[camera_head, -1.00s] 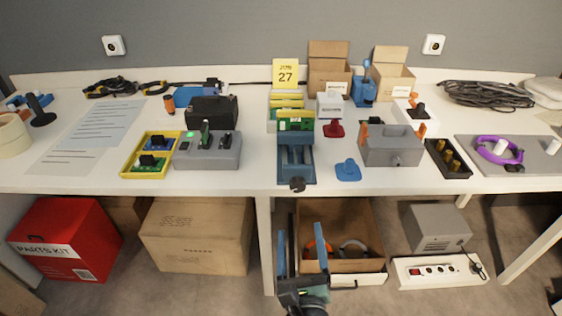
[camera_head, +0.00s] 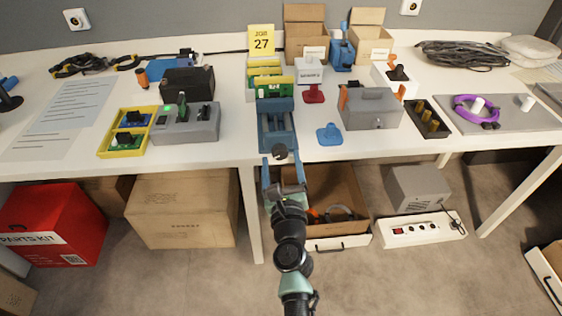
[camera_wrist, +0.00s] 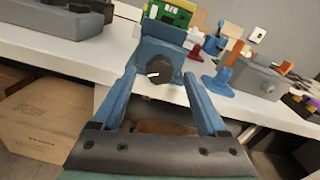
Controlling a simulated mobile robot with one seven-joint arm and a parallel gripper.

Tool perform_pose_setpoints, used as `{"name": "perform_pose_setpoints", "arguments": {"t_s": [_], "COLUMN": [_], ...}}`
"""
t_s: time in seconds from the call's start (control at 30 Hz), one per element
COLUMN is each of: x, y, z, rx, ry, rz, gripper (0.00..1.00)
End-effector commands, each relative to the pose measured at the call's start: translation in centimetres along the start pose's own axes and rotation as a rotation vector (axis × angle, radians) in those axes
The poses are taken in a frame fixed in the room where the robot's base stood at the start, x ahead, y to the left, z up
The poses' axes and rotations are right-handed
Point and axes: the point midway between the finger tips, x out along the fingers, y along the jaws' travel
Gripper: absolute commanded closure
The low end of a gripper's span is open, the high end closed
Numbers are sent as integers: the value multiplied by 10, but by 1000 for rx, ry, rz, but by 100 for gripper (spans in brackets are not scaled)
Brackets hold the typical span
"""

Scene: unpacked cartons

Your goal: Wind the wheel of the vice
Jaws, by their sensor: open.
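The vice (camera_head: 277,122) is a blue body standing at the front edge of the white table, with a green circuit board in its jaws. Its wheel (camera_head: 279,152) is a dark knob on the vice's front face, past the table edge. In the wrist view the wheel (camera_wrist: 159,70) shows a pale mark and lies ahead, between my two blue fingers. My gripper (camera_head: 281,165) is open and empty just in front of the wheel. In the wrist view my gripper (camera_wrist: 158,85) has a finger on each side of the wheel; contact cannot be told.
A blue stand (camera_head: 329,134) and a grey box (camera_head: 370,108) are right of the vice. A grey switch unit (camera_head: 186,123) and a yellow tray (camera_head: 127,132) are to its left. Below the table are an open carton (camera_head: 345,190) and a closed carton (camera_head: 183,208).

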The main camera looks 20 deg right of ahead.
Motion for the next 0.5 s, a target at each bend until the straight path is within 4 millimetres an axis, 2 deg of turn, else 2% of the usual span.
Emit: {"name": "perform_pose_setpoints", "arguments": {"t_s": [0.13, 0.43, 0.47, 0.5], "x": [9, 10, 10, 10], "y": [0, 0, 0, 0], "z": [0, 0, 0, 0], "rx": [0, 0, 0, -1], "ry": [-1, 0, 0, 0], "rz": [0, 1, 1, 1], "gripper": [24, 24, 26, 33]}}
